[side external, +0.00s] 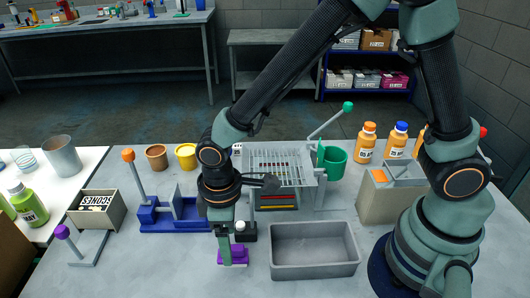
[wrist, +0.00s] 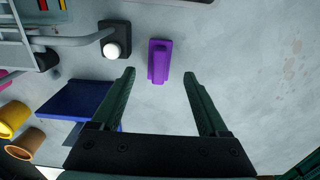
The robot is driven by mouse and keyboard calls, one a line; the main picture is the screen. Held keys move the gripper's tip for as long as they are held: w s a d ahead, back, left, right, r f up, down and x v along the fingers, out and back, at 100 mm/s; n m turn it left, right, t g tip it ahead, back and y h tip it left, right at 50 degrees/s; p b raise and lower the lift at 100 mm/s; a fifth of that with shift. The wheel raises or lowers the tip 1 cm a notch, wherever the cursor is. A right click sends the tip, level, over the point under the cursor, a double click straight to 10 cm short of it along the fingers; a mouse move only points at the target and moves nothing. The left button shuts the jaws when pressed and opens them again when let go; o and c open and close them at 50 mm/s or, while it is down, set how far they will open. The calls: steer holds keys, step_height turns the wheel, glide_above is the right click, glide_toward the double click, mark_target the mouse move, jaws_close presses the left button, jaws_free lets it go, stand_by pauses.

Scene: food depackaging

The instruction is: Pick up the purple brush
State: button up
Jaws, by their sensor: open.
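The purple brush (wrist: 160,62) lies on the grey table, a small block with a raised ridge along it. In the wrist view it sits just beyond and between the fingertips of my gripper (wrist: 160,75), which is open and empty. In the side external view my gripper (side external: 231,246) points down over the purple brush (side external: 239,257), and the fingers hide part of it. I cannot tell the exact height of the fingertips above the table.
A black block with a white knob (wrist: 112,48) stands beside the brush. A grey bin (side external: 314,271) is to its right. A blue fixture with an orange-knobbed lever (side external: 180,225) is to its left. A slicer-like rack (side external: 280,160) stands behind. Table in front is clear.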

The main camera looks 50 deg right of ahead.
steer(key=shift+s+d+f, duration=0.1)
steer(key=shift+d+f, duration=0.05)
steer(key=shift+f, duration=1)
steer(key=shift+d+f, duration=0.1)
steer(key=shift+f, duration=1.05)
jaws_close()
steer(key=shift+r, duration=0.1)
step_height(320, 180, up, 20)
